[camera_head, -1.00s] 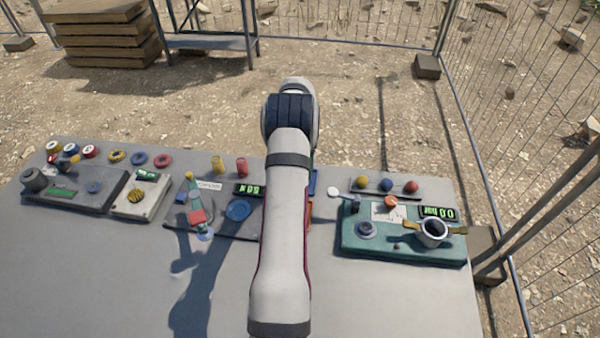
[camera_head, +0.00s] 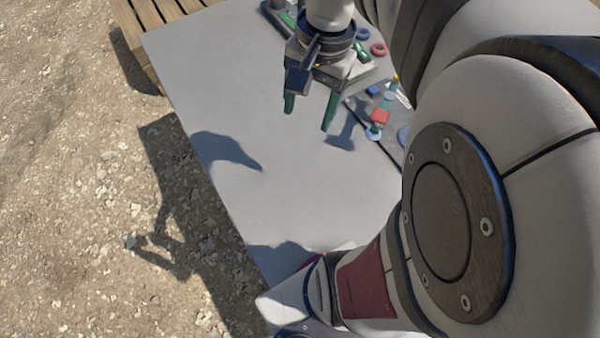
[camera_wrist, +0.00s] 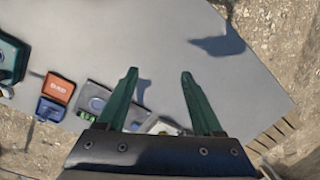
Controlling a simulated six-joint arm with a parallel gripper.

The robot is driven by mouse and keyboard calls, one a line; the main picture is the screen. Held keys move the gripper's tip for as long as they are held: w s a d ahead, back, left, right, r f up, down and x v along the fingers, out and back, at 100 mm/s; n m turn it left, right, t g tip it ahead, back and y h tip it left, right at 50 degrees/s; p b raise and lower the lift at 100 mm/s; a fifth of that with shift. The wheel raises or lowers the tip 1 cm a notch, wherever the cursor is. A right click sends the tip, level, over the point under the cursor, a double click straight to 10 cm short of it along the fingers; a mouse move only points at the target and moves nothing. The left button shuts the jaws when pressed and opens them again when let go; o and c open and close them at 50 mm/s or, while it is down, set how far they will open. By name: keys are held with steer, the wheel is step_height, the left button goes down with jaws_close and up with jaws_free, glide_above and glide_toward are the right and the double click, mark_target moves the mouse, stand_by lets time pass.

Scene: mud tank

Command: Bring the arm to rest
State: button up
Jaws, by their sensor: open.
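My gripper (camera_head: 309,110) hangs above the grey table (camera_head: 245,195) in the head view, with its two green fingers pointing down and spread apart. Nothing is between the fingers. In the wrist view the gripper (camera_wrist: 160,80) is also open and empty, with bare table beyond the fingertips. My arm fills the right side of the head view and hides much of the table there.
A bottle-like item with a red band (camera_head: 379,117) stands on a dark board right of the gripper. A red ring (camera_head: 378,48) lies behind. The wrist view shows an orange box (camera_wrist: 58,87) and a blue box (camera_wrist: 51,109). The table's left part is clear.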

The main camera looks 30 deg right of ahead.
steer(key=s+a+f+n, duration=0.3)
steer(key=s+a+n, duration=0.3)
steer(key=s+a, duration=0.5)
steer(key=shift+s+a+f+g+y, duration=0.25)
steer(key=shift+a+g+y, duration=0.05)
steer(key=shift+a, duration=0.6)
